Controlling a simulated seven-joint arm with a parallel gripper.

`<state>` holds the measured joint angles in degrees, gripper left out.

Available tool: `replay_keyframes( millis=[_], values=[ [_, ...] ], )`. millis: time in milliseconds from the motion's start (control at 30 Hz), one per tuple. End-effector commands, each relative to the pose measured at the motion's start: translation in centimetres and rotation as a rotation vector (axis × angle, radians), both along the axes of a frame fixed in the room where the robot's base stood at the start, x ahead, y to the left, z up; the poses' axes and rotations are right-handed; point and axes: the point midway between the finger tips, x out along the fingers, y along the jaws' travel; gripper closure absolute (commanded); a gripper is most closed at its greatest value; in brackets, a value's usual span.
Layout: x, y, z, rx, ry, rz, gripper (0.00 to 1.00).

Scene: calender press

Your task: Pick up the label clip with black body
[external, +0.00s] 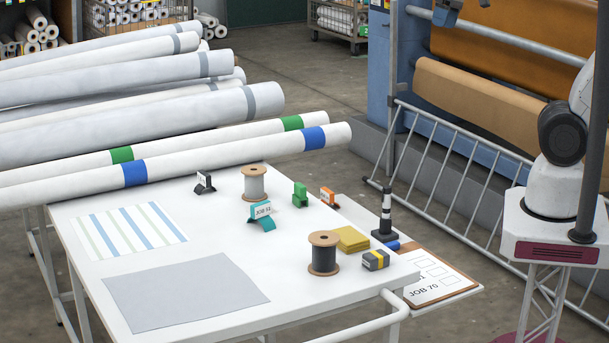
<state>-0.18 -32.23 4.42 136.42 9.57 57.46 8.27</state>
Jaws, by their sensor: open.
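The label clip with black body (205,187) stands on the white table near its back edge, in front of the white rolls. It carries a small white label with dark marks too small to read. A teal clip (262,224) with a white label reading about "JOB 52" stands nearer the middle. A green clip (300,195) and an orange clip (328,196) stand further right. Part of my arm shows at the right edge, but my gripper is out of the picture.
A grey-thread spool (254,186) stands between the black and green clips. A black-thread spool (323,256), yellow pad (352,240), yellow-banded dark block (376,261) and striped post (386,215) crowd the right side. White rolls (190,160) line the back. The left front holds flat sheets (185,290).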

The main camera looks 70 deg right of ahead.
Motion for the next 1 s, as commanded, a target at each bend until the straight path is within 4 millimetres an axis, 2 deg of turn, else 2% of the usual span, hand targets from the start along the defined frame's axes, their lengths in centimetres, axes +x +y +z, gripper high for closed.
replay_keyframes(
  millis=[600, 1000],
  values=[
    [17.5, 7.4, 3.3, 0.506, 0.097, -0.478, 0.13],
    [29.5, 11.4, 3.8, 0.819, 0.229, -0.810, 0.13]
  ],
)
